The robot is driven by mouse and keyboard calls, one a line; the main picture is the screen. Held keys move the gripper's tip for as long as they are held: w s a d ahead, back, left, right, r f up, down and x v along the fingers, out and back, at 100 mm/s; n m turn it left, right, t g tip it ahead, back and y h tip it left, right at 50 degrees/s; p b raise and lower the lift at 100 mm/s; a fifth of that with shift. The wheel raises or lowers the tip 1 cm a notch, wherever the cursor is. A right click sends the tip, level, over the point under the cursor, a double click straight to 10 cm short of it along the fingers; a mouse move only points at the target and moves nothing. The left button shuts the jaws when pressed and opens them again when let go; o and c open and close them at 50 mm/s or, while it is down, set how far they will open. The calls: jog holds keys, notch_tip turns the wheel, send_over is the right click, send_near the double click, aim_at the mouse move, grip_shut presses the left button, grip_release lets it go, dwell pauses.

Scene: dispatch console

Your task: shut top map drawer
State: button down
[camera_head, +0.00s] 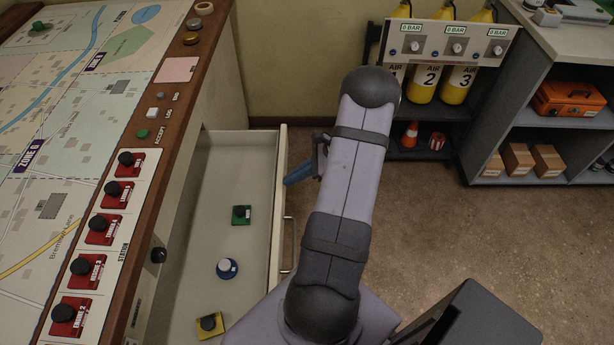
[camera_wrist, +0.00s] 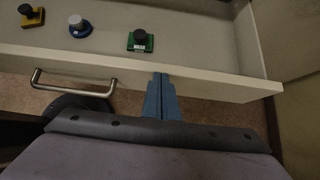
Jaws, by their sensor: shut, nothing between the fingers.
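The map drawer (camera_head: 283,165) is pulled out from the console, with a pale front and a metal bar handle (camera_head: 289,245). Inside lie a green piece (camera_head: 241,215), a blue piece (camera_head: 227,268) and a yellow piece (camera_head: 210,325), each with a knob. My gripper (camera_head: 290,181) has blue fingers, shut and empty, at the outer side of the drawer front, beyond the handle. In the wrist view the fingers (camera_wrist: 161,80) meet the front's edge (camera_wrist: 205,80); I cannot tell whether they touch. The handle (camera_wrist: 73,82) is left of them there.
The map table (camera_head: 150,130) with red station blocks (camera_head: 99,229) stands above the drawer at left. A rack of yellow air cylinders (camera_head: 459,80) and a shelf (camera_head: 545,172) with boxes stand at back right. Floor (camera_head: 450,230) is open right of my arm.

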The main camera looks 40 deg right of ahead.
jog(key=w+a+b, duration=0.1)
jog(key=w+a, duration=1.6)
jog(key=s+d+f+v, duration=0.1)
jog(key=f+v, duration=0.1)
jog(key=v, duration=1.1)
jog(key=w+a+r+n+b, duration=0.2)
jog(key=w+a+n+b, duration=0.15)
jog(key=a, duration=0.45)
jog(key=w+d+f+n+t+h, duration=0.1)
jog(key=d+n+h, duration=0.4)
jog(key=d+n, duration=0.5)
jog(key=w+n, duration=0.1)
jog(key=n, duration=0.5)
jog(key=shift+h, duration=0.3)
